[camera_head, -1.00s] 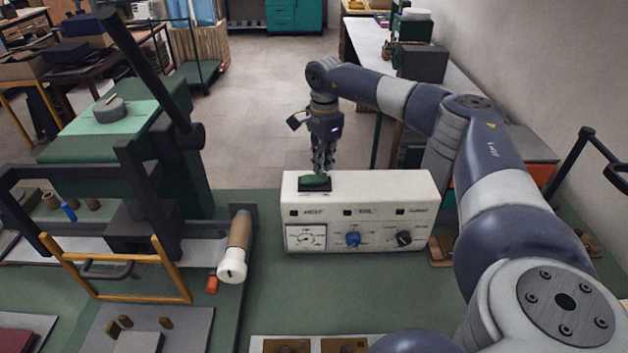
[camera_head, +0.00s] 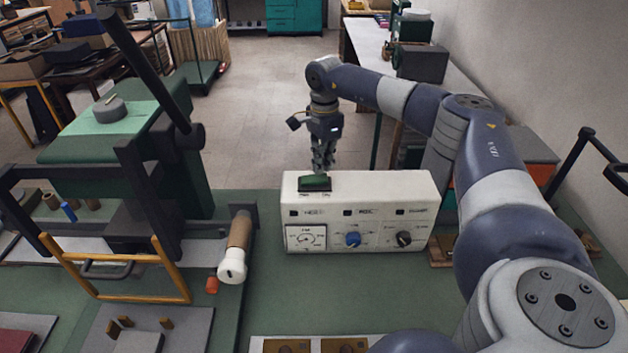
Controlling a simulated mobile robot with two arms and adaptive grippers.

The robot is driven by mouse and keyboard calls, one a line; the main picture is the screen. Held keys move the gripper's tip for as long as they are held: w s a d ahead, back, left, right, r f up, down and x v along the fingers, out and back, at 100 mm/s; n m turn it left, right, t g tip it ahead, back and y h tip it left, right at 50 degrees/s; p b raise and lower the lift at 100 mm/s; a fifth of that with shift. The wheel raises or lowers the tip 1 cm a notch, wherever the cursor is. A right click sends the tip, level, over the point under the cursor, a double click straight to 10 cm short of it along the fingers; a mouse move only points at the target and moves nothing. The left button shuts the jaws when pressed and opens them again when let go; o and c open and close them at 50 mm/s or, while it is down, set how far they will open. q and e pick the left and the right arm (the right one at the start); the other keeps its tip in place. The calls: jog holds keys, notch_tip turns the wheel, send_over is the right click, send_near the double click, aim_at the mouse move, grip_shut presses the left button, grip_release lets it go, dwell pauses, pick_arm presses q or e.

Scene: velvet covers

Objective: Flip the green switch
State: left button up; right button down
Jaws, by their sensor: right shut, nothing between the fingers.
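The green switch (camera_head: 314,183) is a rocker in a dark frame on top of a white control box (camera_head: 400,184), near the box's left end. The box stands on the green bench top and has a gauge, a blue knob and a black knob on its front. My right gripper (camera_head: 322,171) points down just above and behind the switch, fingers shut and empty. I cannot tell whether the fingertips touch the switch. My left gripper is not in view.
A press-like machine (camera_head: 130,215) with a yellow frame and a white-ended roller (camera_head: 232,265) stands left of the box. A wall runs along the right.

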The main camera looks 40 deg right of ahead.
aim_at(323, 177)
jog(key=shift+s+f+b, duration=0.1)
jog(key=shift+f+b, duration=0.6)
jog(key=shift+f, duration=0.7)
dwell(0.4)
jog(key=shift+r, duration=0.1)
jog(key=shift+r+p, duration=0.9)
jog(key=shift+p, duration=0.05)
notch_tip(323, 177, up, 2)
jog(key=shift+r+p, duration=0.15)
jog(key=shift+p, duration=0.7)
jog(key=shift+r+p, duration=1.15)
jog(key=shift+r, duration=0.25)
jog(key=shift+f, duration=0.1)
